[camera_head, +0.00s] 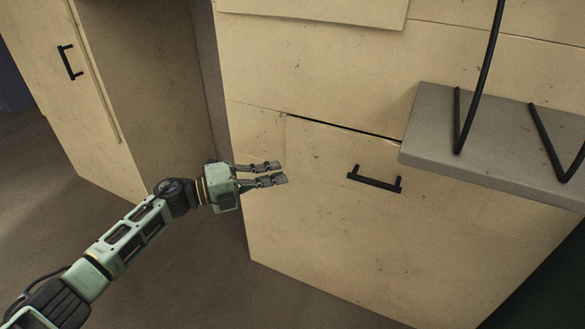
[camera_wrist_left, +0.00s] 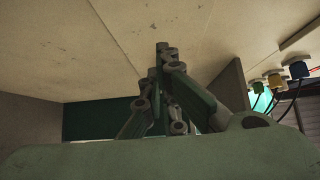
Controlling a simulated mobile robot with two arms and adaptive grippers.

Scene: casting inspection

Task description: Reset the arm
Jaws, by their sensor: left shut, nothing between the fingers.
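My left arm reaches in from the lower left of the head view. Its gripper (camera_head: 282,172) is shut and empty, in front of the light wooden cabinet (camera_head: 330,245). The fingers point right, toward the black drawer handle (camera_head: 374,180), and are apart from it. In the left wrist view the gripper (camera_wrist_left: 163,48) shows with its fingers together, against a pale wooden panel. My right gripper is not in view.
A grey shelf (camera_head: 480,165) with black bent rods (camera_head: 480,75) juts out at the right. Another wooden cabinet (camera_head: 40,60) with a black handle (camera_head: 69,62) stands at the left. Brown floor (camera_head: 175,270) lies open below. Colored connectors (camera_wrist_left: 275,82) show at the right of the wrist view.

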